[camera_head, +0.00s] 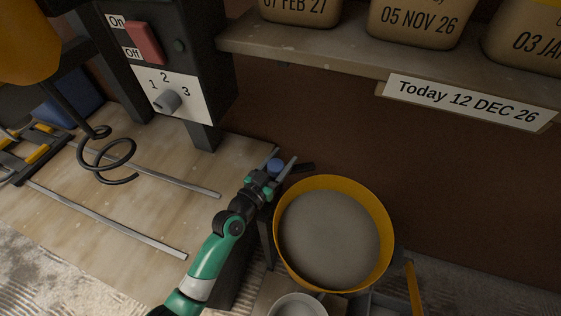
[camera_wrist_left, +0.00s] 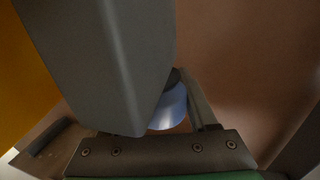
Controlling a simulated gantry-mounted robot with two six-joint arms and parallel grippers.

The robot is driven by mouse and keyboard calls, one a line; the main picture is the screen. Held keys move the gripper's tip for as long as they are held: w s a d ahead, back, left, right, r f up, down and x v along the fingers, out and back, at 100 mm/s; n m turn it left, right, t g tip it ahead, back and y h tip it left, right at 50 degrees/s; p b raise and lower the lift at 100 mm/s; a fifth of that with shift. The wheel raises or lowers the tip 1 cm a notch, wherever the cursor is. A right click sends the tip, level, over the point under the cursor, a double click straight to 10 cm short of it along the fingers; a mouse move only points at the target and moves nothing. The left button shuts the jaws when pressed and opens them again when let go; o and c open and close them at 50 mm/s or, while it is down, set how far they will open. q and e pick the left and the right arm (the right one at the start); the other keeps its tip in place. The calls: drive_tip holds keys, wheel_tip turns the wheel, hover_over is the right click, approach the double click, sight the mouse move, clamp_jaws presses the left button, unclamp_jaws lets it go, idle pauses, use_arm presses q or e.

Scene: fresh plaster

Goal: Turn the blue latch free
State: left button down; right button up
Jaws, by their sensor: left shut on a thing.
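The blue latch (camera_head: 275,166) sits beside the yellow bucket's upper left rim in the head view. My left gripper (camera_head: 280,166) is at the latch, with its fingers on either side of it. In the left wrist view the latch's blue knob (camera_wrist_left: 170,108) shows between the fingers, partly hidden by the large near finger. My left gripper is shut on the latch. The yellow bucket (camera_head: 389,228) holds grey plaster (camera_head: 330,240). My right gripper is not in view.
A control box with a red switch (camera_head: 144,42) and a dial (camera_head: 167,101) stands at upper left. A shelf (camera_head: 300,48) with dated bags and a date sign (camera_head: 470,103) is above the bucket. A white cup (camera_head: 298,306) is below. Rails lie on the board (camera_head: 130,200) at left.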

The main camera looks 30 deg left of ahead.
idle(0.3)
use_arm(q)
drive_tip(key=shift+c, duration=0.9)
unclamp_jaws()
drive_tip(key=s+p, duration=0.1)
drive_tip(key=s, duration=1)
drive_tip(key=shift+s+a, duration=0.35)
